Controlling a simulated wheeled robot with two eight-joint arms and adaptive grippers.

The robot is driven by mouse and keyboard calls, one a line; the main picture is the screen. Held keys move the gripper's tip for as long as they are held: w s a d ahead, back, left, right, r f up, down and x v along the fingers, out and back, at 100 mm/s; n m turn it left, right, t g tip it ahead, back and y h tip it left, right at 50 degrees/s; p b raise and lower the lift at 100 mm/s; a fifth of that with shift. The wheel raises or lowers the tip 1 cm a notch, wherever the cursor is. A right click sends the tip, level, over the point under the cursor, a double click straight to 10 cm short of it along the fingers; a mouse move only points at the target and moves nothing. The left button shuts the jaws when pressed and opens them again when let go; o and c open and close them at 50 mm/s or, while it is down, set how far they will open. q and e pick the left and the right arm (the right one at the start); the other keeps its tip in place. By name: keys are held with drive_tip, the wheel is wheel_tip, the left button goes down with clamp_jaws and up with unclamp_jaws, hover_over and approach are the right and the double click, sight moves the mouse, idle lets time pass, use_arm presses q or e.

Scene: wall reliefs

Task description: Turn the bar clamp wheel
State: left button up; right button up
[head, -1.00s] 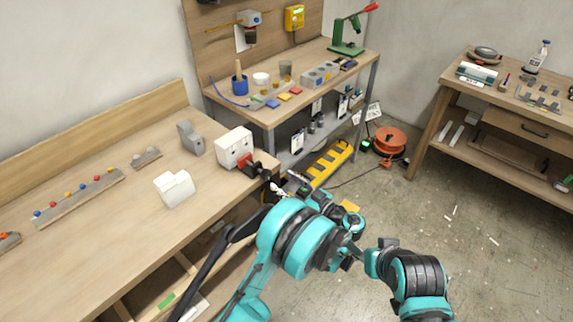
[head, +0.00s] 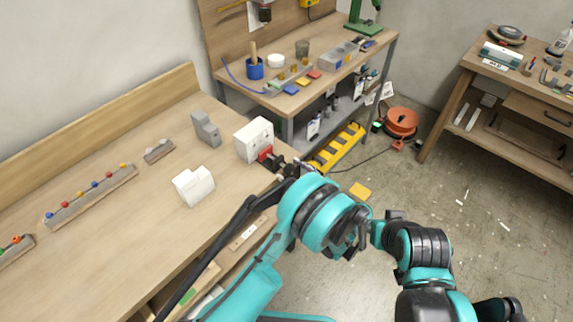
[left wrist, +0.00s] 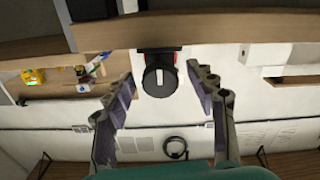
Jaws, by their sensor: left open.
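The bar clamp (head: 266,155), with a red body, sits at the front edge of the left wooden bench beside a white box. Its black wheel (left wrist: 160,76) shows in the left wrist view as a dark round knob with a pale stripe, below the clamp's red part. My left gripper (head: 303,167) is open just off the bench edge, close to the clamp. In the left wrist view its two fingers stand apart, left and right of the wheel, with visible gaps; I cannot tell the depth between them. My right gripper cannot be made out.
The white box (head: 254,140), a white block (head: 193,186) and a grey block (head: 206,129) stand on the bench (head: 110,240). A yellow step (head: 338,148) and an orange cable reel (head: 401,122) are on the floor. The bench's left front is clear.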

use_arm(q)
drive_tip(key=shift+s+d+r, duration=0.1)
drive_tip(key=shift+s, duration=0.05)
drive_tip(key=c, duration=1.2)
drive_tip(key=shift+o, duration=0.2)
drive_tip(key=shift+m, duration=0.4)
drive_tip(key=shift+m+b, duration=0.6)
drive_tip(key=m+b, duration=0.1)
drive_tip(key=m, duration=0.2)
drive_tip(key=shift+m+b, duration=0.7)
drive_tip(key=shift+m, duration=2.1)
